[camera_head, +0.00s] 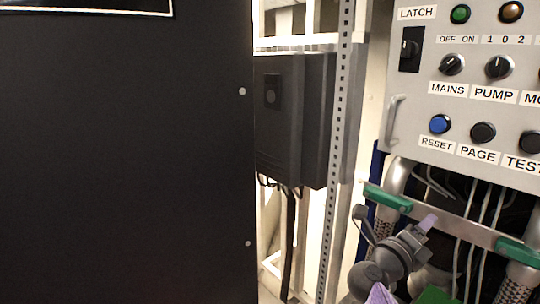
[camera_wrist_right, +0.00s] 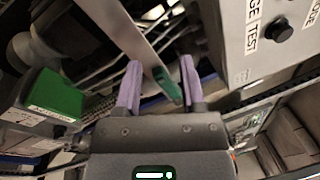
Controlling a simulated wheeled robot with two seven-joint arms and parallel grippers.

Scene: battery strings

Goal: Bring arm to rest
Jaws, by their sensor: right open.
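My right gripper (camera_head: 404,257) is low at the right in the head view, with purple fingers on either side of a dark grey rounded part that hides some of it. In the right wrist view the gripper (camera_wrist_right: 160,82) is open, its two purple fingers apart with nothing held between them. A grey bar with a green end (camera_wrist_right: 167,85) shows beyond the gap; whether the fingers touch it I cannot tell. My left gripper is not in view.
A grey control panel (camera_head: 470,107) with knobs and buttons stands above the gripper. A green-ended bar (camera_head: 455,228) crosses in front of cables and braided hoses. A large black panel (camera_head: 125,160) fills the left. A green block (camera_wrist_right: 55,95) lies left of the fingers.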

